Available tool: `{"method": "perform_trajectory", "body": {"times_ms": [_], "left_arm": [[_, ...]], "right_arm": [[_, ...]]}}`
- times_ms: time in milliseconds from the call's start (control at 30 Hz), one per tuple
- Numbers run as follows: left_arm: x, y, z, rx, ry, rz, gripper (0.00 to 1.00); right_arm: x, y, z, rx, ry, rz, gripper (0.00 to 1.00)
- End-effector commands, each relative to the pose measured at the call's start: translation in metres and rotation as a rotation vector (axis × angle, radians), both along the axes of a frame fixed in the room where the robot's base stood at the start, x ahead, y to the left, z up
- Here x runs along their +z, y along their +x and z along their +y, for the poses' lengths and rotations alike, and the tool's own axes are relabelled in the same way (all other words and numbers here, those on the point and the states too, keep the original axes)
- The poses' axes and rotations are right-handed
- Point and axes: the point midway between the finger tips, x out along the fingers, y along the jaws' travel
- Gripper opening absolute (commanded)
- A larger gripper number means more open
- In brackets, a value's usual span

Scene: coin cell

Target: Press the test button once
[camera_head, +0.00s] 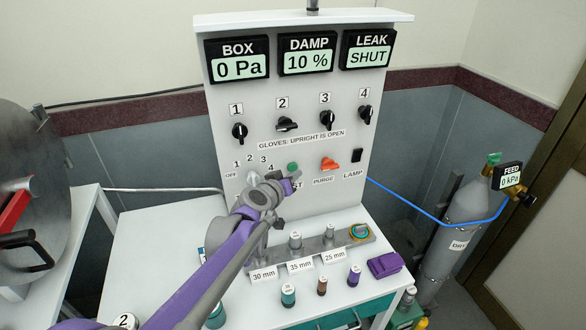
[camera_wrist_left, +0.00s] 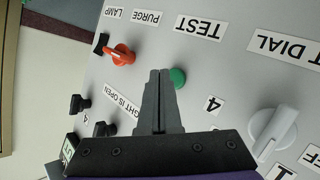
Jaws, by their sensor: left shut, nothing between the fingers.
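The green test button (camera_head: 292,166) sits on the upright white panel (camera_head: 300,112), above a label that my arm partly covers. My left gripper (camera_head: 295,177) is just below and in front of it in the head view. In the left wrist view, the shut, empty fingers (camera_wrist_left: 160,74) point at the panel. The green button (camera_wrist_left: 179,78) shows just right of the fingertips, its left edge partly hidden by them. The TEST label (camera_wrist_left: 200,27) shows there upside down. I cannot tell whether the fingertips touch the panel. My right gripper is not in view.
An orange purge knob (camera_head: 329,164) and black lamp switch (camera_head: 357,155) lie right of the button. A white dial (camera_wrist_left: 273,127) is on its other side. Displays read 0 Pa, 10 % and SHUT. Below, a rack (camera_head: 335,247) and several small cylinders stand on the bench.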

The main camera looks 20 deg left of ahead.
Motion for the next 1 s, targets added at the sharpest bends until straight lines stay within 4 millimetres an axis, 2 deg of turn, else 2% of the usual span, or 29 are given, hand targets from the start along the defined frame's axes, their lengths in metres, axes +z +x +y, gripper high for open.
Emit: {"method": "perform_trajectory", "body": {"times_ms": [500, 1000], "left_arm": [[0.0, -0.038, -0.026, -0.001, 0.0, 0.0, 0.0], [0.0, -0.041, -0.028, 0.0, 0.0, 0.0, 0.0]], "right_arm": [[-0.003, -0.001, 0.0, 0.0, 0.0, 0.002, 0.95], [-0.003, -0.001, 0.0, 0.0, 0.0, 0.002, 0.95]]}}
